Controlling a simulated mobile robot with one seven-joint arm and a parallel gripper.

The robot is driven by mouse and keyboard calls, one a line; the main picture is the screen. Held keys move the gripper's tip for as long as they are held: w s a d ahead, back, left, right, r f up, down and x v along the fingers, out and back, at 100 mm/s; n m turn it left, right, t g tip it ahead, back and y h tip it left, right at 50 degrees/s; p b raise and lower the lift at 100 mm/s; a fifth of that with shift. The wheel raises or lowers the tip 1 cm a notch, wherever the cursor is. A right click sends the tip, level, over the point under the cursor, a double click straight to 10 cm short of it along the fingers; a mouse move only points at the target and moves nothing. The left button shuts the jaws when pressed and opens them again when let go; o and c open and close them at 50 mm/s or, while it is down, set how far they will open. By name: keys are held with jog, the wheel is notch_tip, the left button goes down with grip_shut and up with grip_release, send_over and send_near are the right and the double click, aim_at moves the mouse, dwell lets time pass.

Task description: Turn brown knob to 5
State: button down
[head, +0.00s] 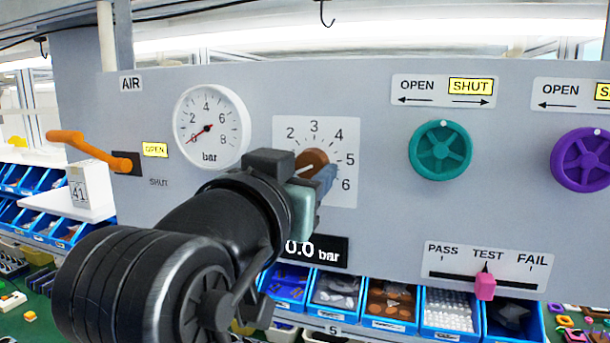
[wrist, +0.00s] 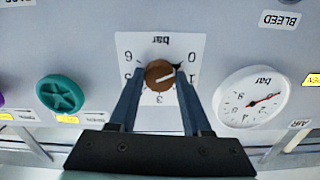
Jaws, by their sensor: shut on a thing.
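The brown knob (head: 314,158) sits on a white dial plate (head: 345,130) with 2, 3, 4, 5 and 6 readable; the plate's lower left is hidden behind my arm. My gripper (wrist: 160,76) is shut on the knob, one finger on each side. The wrist view is upside down and shows the brown knob (wrist: 159,71) between the fingertips.
The pressure gauge (head: 211,127) has its red needle near 0, and a black display (head: 318,250) reads 0.0 bar. An orange lever (head: 95,150) is at left. A teal wheel (head: 440,150) and purple wheel (head: 583,160) are at right, above a pink slider (head: 485,287) at TEST. Blue bins stand below.

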jog(key=m+b, duration=0.3)
jog(key=m, duration=0.2)
jog(key=shift+a+f+b, duration=0.1)
jog(key=shift+b, duration=0.2)
jog(key=m+b, duration=0.3)
jog(key=m, duration=0.2)
jog(key=m+b, duration=0.2)
jog(key=m, duration=0.3)
jog(key=shift+b, duration=0.3)
jog(key=m+b, duration=0.2)
jog(key=m, duration=0.3)
jog(key=shift+r, duration=0.2)
jog(key=m, duration=0.5)
jog(key=shift+b, duration=0.3)
jog(key=m, duration=0.4)
jog(key=shift+r+m, duration=0.1)
jog(key=shift+m, duration=0.2)
jog(key=m, duration=0.4)
jog(key=shift+m+p, duration=0.8)
jog(key=shift+m, duration=1.9)
